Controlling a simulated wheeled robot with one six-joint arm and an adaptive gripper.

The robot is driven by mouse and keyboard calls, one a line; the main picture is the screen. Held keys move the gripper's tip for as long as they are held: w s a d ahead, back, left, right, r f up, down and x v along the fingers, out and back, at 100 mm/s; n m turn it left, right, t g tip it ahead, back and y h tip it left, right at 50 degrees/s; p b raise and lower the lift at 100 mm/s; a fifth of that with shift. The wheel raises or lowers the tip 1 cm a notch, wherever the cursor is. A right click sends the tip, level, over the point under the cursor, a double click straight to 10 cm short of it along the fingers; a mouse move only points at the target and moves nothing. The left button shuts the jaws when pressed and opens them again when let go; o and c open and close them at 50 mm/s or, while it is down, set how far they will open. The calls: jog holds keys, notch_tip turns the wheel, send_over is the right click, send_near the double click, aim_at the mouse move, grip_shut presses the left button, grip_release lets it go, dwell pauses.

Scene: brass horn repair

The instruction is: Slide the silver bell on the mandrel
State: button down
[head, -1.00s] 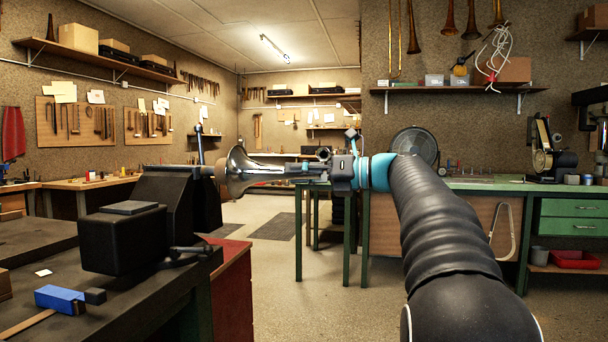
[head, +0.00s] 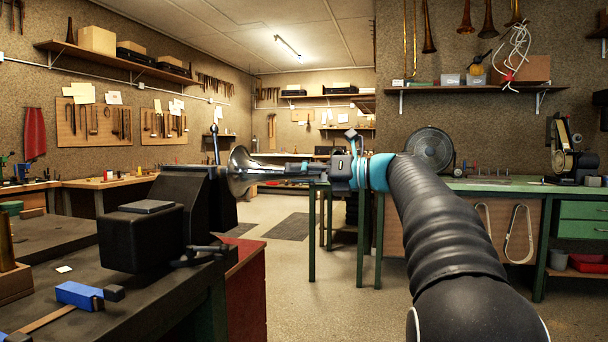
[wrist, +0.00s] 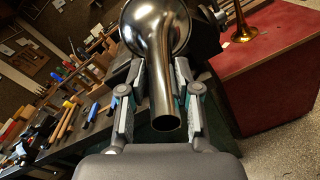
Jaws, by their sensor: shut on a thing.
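The silver bell (head: 243,172) is held sideways in the head view, its flare toward the dark vise (head: 195,195) at left. My gripper (head: 304,170) is shut on the bell's narrow stem from the right. In the wrist view the gripper's fingers (wrist: 160,82) lie on both sides of the stem of the bell (wrist: 162,50), with the open tube end toward the camera. The flare overlaps the vise's right side in the head view. I cannot make out the mandrel; whether it is inside the bell cannot be told.
The vise stands on a dark bench (head: 60,250) with a blue-handled tool (head: 80,294). A red cabinet side (head: 246,290) is below. A green workbench (head: 480,184) is at the right. Open floor (head: 300,290) lies between. A brass horn (wrist: 242,25) rests on red in the wrist view.

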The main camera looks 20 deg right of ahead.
jog(key=shift+w+a, duration=0.4)
jog(key=shift+a, duration=0.2)
jog(key=c, duration=0.7)
grip_release()
jog(key=shift+c, duration=0.2)
jog(key=v, duration=1.2)
jog(key=shift+a, duration=0.1)
